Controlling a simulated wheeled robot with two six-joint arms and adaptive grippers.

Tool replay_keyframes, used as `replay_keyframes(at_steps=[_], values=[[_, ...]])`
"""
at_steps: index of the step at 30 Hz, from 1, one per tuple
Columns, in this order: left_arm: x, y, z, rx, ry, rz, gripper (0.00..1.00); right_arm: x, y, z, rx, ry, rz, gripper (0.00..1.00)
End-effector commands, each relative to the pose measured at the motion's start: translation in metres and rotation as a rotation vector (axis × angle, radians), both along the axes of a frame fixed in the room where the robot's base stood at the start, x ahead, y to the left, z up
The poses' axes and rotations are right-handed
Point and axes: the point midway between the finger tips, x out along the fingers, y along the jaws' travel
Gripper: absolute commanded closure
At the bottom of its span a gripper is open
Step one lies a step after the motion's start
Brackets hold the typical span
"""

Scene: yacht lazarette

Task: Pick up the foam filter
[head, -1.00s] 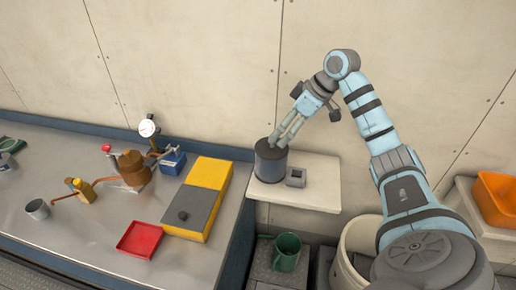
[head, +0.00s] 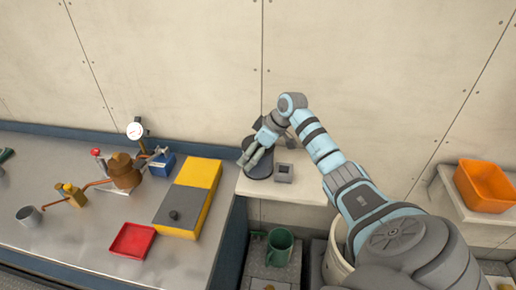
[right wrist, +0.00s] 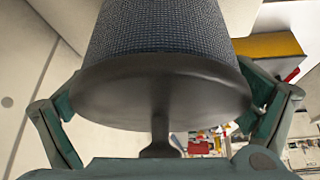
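The foam filter (head: 262,170) is a dark grey cylinder with a wide, smooth end cap, at the left end of the white wall shelf. In the right wrist view its blue-grey mesh body (right wrist: 160,28) fills the top, with the cap and a short stem towards the wrist. My right gripper (head: 252,158) is shut on it, one finger on each side of the cap. The filter looks tilted in the head view, partly hidden by the fingers. I cannot tell whether it still touches the shelf (head: 308,188). My left gripper is not in view.
A small grey square block (head: 284,172) stands close to the filter. The metal bench holds a yellow and grey box (head: 190,197), a red tray (head: 132,240) and copper fittings. An orange bin (head: 485,186) is at right.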

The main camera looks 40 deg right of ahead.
Motion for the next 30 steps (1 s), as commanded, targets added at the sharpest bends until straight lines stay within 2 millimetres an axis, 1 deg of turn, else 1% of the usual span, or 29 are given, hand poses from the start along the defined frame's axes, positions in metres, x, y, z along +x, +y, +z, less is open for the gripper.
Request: replay_keyframes(at_steps=[1,5,6,8,16,20,23,26,29,30], values=[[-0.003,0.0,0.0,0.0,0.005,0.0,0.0,0.0,0.0,0.0,0.0,0.0,0.0,0.08],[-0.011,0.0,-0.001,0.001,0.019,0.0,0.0,0.0,0.0,0.0,0.0,-0.001,0.0,0.29],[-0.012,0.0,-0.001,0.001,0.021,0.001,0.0,0.0,0.0,0.0,0.0,-0.001,0.0,0.35],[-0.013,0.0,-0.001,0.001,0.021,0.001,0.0,0.0,0.0,0.0,0.0,-0.001,0.0,0.45],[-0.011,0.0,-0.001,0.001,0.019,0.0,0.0,0.0,0.001,0.001,0.001,0.0,0.0,0.45],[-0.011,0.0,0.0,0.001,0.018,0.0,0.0,0.001,0.0,0.012,0.0,-0.002,0.001,0.45],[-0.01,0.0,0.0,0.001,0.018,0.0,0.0,0.001,0.0,0.03,0.001,-0.004,0.0,0.45],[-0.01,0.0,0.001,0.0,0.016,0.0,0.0,0.001,0.0,0.057,-0.001,-0.006,0.0,0.45],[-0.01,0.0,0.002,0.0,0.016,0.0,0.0,0.001,0.0,0.092,-0.001,-0.009,0.001,0.45],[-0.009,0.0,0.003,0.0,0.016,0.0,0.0,0.002,0.0,0.108,0.001,-0.01,0.0,0.45]])
